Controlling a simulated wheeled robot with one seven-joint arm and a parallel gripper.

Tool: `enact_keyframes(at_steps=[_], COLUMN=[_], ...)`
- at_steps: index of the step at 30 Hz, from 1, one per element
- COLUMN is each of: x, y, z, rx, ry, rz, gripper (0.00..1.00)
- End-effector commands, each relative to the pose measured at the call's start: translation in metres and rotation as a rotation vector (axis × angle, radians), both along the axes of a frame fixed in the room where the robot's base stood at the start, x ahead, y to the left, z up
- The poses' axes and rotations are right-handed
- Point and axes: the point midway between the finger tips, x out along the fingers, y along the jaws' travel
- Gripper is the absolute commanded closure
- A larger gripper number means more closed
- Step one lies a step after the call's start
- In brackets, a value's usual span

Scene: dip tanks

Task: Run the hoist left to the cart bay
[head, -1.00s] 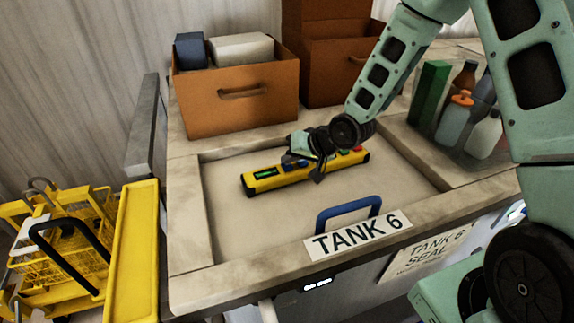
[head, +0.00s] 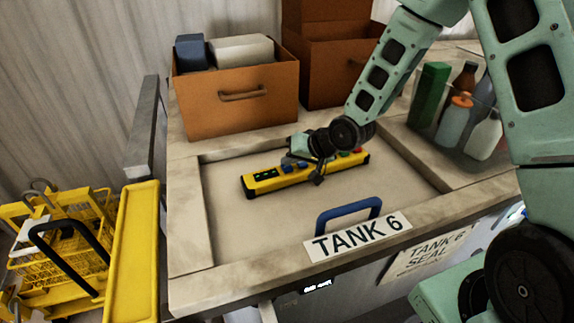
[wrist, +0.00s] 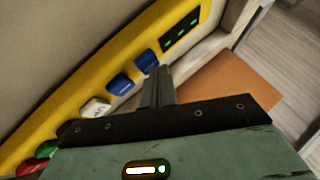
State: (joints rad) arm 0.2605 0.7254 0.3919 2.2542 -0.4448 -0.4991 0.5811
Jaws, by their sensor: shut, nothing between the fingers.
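A yellow control pendant (head: 290,179) lies on the lid of tank 6. In the wrist view its yellow face (wrist: 60,110) carries a dark display (wrist: 180,33) with small green marks, two blue buttons, a white button (wrist: 96,107), then black, green and red ones. My gripper (head: 318,180) is over the pendant, shut and empty. In the wrist view its fingertips (wrist: 156,72) are right beside the blue button nearest the display (wrist: 146,60); I cannot tell whether they touch it. A yellow wire basket (head: 65,255) is at the left; the hoist itself is not clearly seen.
The TANK 6 label (head: 358,236) and a blue handle (head: 347,210) are at the lid's front. Orange boxes (head: 235,108) stand behind. Bottles (head: 453,120) stand in a clear bin at right. A yellow ledge (head: 133,250) lies beside the basket. The lid's left part is clear.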

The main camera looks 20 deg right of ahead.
Motion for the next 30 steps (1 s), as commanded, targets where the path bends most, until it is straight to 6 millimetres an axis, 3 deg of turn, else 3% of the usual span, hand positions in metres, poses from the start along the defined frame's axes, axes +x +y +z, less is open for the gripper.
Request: enact_keyframes(at_steps=[5,18,30], x=[0.000,0.000,0.000], y=[0.000,0.000,-0.001], z=[0.012,0.015,0.052], rx=[0.000,0.000,0.000], ry=[0.001,0.000,-0.002], rz=[0.001,0.000,-0.001], gripper=[1.00,1.00,1.00])
